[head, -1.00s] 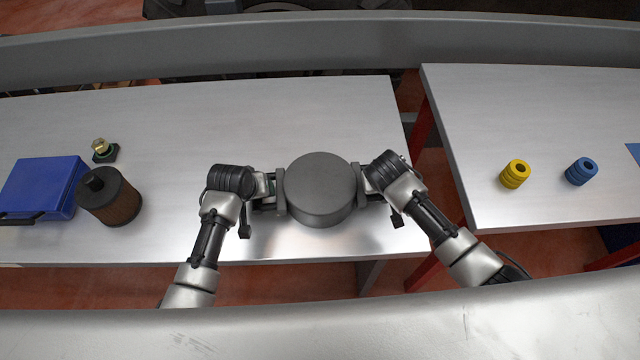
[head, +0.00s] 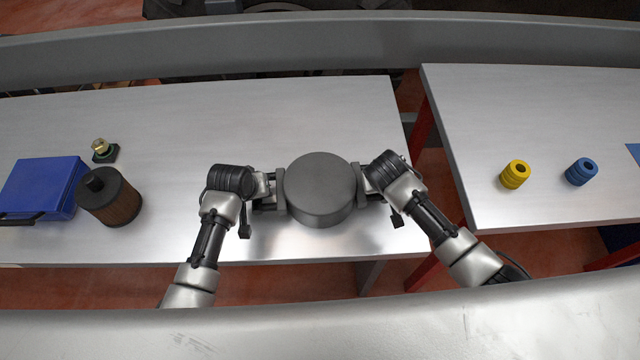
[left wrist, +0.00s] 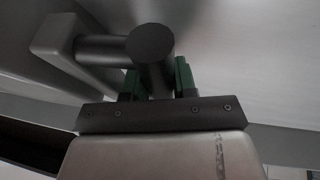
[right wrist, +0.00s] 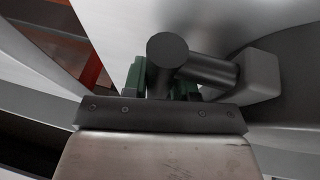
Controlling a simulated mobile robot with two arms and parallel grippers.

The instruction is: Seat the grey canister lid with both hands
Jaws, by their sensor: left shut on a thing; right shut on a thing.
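The grey canister lid (head: 318,185), a round dark grey disc with a thick side wall, is at the front middle of the left bench, between my two grippers. My left gripper (head: 265,190) is shut on a handle at its left side. In the left wrist view the dark handle bar (left wrist: 152,45) lies between the green finger pads. My right gripper (head: 373,184) is shut on the handle at its right side; that bar (right wrist: 167,50) shows in the right wrist view. The lid looks roughly level. What is under it is hidden, and I cannot tell whether it touches anything below.
On the left bench (head: 240,110) stand a brown filter with a black top (head: 112,200), a blue case (head: 42,187) and a small brass-topped part (head: 101,147). A yellow ring stack (head: 515,174) and a blue one (head: 581,171) stand on the right bench. A gap separates the benches.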

